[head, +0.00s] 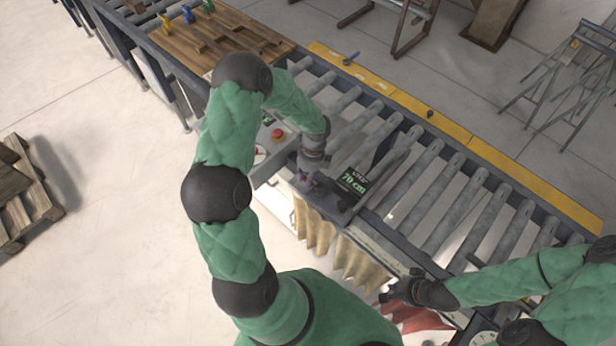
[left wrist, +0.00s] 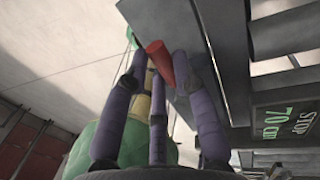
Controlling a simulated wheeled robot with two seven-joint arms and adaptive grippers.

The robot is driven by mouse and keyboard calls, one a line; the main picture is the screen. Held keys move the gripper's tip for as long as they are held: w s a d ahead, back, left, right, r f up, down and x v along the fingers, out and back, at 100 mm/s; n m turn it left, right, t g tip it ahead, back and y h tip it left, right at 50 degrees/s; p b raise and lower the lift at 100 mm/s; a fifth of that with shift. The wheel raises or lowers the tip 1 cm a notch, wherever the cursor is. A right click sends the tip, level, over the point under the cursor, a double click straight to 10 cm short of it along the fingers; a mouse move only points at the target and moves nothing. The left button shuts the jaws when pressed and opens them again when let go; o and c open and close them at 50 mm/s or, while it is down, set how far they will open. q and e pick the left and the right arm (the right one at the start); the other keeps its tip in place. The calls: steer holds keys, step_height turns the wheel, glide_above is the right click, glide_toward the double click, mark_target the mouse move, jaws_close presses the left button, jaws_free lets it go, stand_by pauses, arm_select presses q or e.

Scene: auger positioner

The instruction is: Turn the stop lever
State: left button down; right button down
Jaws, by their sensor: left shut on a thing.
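The stop lever shows in the left wrist view as a red handle (left wrist: 160,62) between my left gripper's purple fingers (left wrist: 158,85). The fingers are shut on it. In the head view my left gripper (head: 306,182) is at the near side of the conveyor, just left of the black display (head: 352,182) reading 70 cm. The lever is mostly hidden there by the gripper. The display also shows in the left wrist view (left wrist: 283,122), reading STOP 70 cm. My right gripper (head: 392,292) is low near the conveyor's front edge; its fingers are too small to judge.
The roller conveyor (head: 440,200) runs diagonally, with a yellow strip (head: 470,142) along its far side. A red button (head: 278,134) sits on a panel behind my left forearm. A wooden board (head: 215,38) lies at the upper left. Pale bellows (head: 345,258) hang below the front edge.

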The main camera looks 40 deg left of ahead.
arm_select(q)
steer(key=shift+w, duration=0.1)
steer(key=c, duration=1)
jaws_free()
step_height(320, 180, up, 12)
steer(key=w, duration=0.2)
steer(key=shift+w+d, duration=0.15)
steer(key=shift+d, duration=0.05)
steer(key=shift+f, duration=0.15)
